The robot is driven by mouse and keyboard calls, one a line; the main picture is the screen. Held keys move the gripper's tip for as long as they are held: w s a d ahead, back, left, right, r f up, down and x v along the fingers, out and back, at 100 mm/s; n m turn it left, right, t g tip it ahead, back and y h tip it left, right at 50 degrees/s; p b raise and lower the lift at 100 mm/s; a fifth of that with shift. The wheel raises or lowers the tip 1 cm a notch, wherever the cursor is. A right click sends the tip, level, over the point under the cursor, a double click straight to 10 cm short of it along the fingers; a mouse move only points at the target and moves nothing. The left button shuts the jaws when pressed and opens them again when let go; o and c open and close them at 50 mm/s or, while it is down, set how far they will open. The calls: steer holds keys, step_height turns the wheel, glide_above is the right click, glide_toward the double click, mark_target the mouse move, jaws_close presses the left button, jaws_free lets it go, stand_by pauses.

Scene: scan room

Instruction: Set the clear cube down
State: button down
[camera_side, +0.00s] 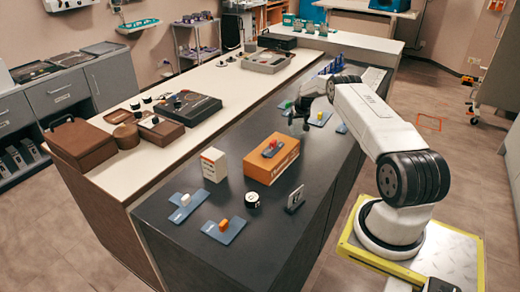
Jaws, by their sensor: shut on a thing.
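My gripper (299,122) points down above the dark counter (270,225), behind the orange box. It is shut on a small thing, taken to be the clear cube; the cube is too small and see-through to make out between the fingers. A blue plate (325,121) with a small green block (319,116) lies just right of the gripper. Another green block (288,105) shows just left of it. I cannot tell the exact height of the fingers above the counter.
An orange box (262,171) bears a blue plate with a red block (270,147). A white carton (213,164), a round black-and-white dial (252,200) and a small dark stand (295,199) are nearby. Blue plates with a white block (185,199) and an orange block (223,224) lie in front.

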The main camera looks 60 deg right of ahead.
steer(key=shift+f, duration=0.1)
jaws_free()
steer(key=shift+s+a+r, duration=0.1)
steer(key=shift+s+r, duration=0.05)
steer(key=shift+r, duration=0.55)
steer(key=v, duration=1)
steer(key=shift+a+r, duration=0.2)
steer(key=shift+r, duration=0.15)
steer(key=shift+s, duration=0.1)
